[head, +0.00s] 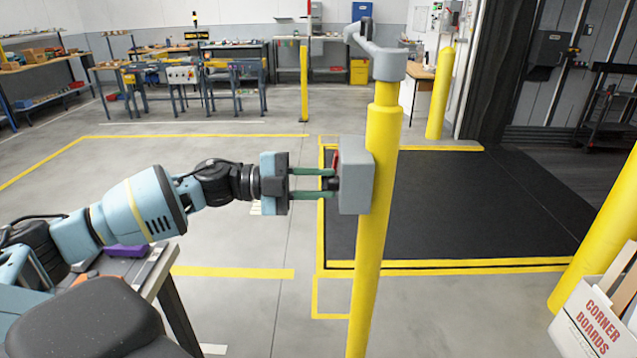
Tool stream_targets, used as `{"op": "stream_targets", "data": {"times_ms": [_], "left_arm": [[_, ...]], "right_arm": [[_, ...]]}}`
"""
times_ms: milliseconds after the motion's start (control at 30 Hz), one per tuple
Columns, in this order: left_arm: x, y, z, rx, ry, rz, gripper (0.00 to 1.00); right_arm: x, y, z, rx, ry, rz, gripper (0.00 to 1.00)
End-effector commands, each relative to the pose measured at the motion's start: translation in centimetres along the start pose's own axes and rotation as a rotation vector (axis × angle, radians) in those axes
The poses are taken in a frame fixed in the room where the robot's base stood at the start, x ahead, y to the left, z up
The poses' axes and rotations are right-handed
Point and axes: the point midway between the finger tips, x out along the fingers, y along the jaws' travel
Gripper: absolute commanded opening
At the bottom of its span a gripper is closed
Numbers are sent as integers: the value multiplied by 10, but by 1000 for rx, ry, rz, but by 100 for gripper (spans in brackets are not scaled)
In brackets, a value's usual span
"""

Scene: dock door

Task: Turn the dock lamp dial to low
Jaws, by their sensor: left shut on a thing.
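The grey control box (356,176) is mounted on a yellow post (378,230) in the middle of the head view. The dark dial (332,185) sticks out from the box's left face, with a bit of red beside it. My left gripper (325,184) reaches in from the left, with its two green fingers shut on the dial. The fingers partly hide the dial, and I cannot read its setting. A grey fitting with an arm (388,62) sits on top of the post. My right gripper is not in view.
A black mat (450,205) with yellow edging lies behind the post. Another yellow post (605,235) and a box marked corner boards (590,325) stand at the right. A purple item (126,250) lies on a table at lower left. Workbenches line the back.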

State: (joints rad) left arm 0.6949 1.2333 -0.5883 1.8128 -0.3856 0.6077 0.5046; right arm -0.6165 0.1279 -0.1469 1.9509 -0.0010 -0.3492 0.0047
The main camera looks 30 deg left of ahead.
Motion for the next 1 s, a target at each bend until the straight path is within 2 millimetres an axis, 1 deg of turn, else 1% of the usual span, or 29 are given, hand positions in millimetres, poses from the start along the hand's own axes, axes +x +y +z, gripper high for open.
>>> {"op": "stream_targets", "data": {"times_ms": [33,167,200,467,567,667,800,1000], "left_arm": [[0,0,0,-1,0,0,29],[0,0,0,0,0,0,46],[0,0,0,0,0,0,48],[0,0,0,0,0,0,48],[-4,1,1,-1,-2,1,48],[-13,2,2,-3,-5,3,48],[-30,3,2,-4,-4,5,48],[-54,1,0,-1,-3,3,48]], "right_arm": [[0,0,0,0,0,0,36],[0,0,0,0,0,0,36],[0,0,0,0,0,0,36],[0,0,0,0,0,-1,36],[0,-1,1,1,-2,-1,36],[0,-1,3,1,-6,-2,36],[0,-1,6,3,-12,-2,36],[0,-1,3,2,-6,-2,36]]}}
